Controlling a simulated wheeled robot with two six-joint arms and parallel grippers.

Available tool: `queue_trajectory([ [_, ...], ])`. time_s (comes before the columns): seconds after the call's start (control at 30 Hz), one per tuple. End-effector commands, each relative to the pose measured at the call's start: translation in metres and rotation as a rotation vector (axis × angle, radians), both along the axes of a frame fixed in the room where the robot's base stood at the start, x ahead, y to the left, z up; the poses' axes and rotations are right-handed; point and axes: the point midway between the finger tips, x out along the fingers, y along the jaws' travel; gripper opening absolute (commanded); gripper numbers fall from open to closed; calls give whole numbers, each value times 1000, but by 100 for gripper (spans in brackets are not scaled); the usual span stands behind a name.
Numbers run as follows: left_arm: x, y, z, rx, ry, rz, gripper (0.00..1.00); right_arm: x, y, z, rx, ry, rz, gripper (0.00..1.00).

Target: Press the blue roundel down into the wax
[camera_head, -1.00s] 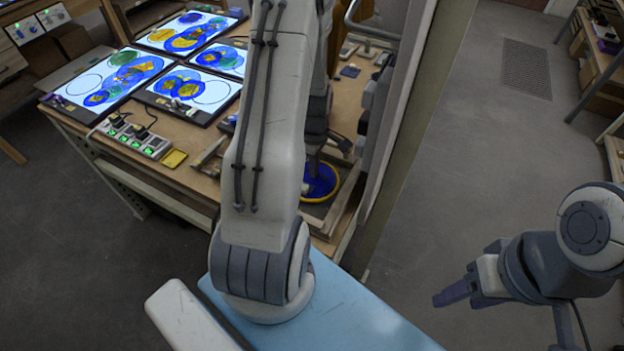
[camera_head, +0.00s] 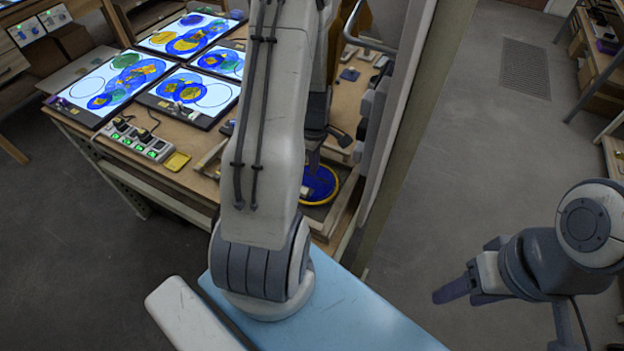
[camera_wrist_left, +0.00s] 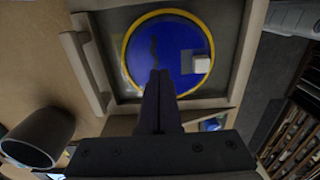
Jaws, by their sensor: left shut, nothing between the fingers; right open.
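The blue roundel (camera_head: 322,186) with a yellow rim lies in a wooden frame at the front right of the bench, partly hidden by my left arm. In the left wrist view the roundel (camera_wrist_left: 178,40) lies flat within the frame (camera_wrist_left: 92,70), with a small white block (camera_wrist_left: 203,65) on its right part. My left gripper (camera_wrist_left: 158,76) is shut and empty, its tips over the roundel's lower edge in that view. I cannot tell whether they touch it. The wax cannot be clearly told apart. My right gripper (camera_head: 456,290) is open and empty, far from the bench.
Several lit panels (camera_head: 115,83) with coloured glass circles lie at the bench's left. A power strip (camera_head: 135,140) and a yellow pad (camera_head: 177,161) lie in front of them. A tall panel (camera_head: 400,120) stands right of the frame. A dark cylinder (camera_wrist_left: 40,138) shows in the left wrist view.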

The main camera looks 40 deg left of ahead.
Motion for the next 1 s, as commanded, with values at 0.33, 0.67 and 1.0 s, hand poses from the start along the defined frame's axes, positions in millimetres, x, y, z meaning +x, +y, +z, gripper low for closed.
queue_trajectory([
  [0.33, 0, 0, 24, 0, 0, 0, 0, 0, 0, 21, 0, 0, 0, 57],
  [0.67, 0, 0, 39, 0, 1, 0, 0, 0, 0, 34, 0, 0, 2, 57],
  [1.0, 0, 0, 38, 0, 1, 0, 0, 0, 0, 33, 0, 0, 2, 57],
])
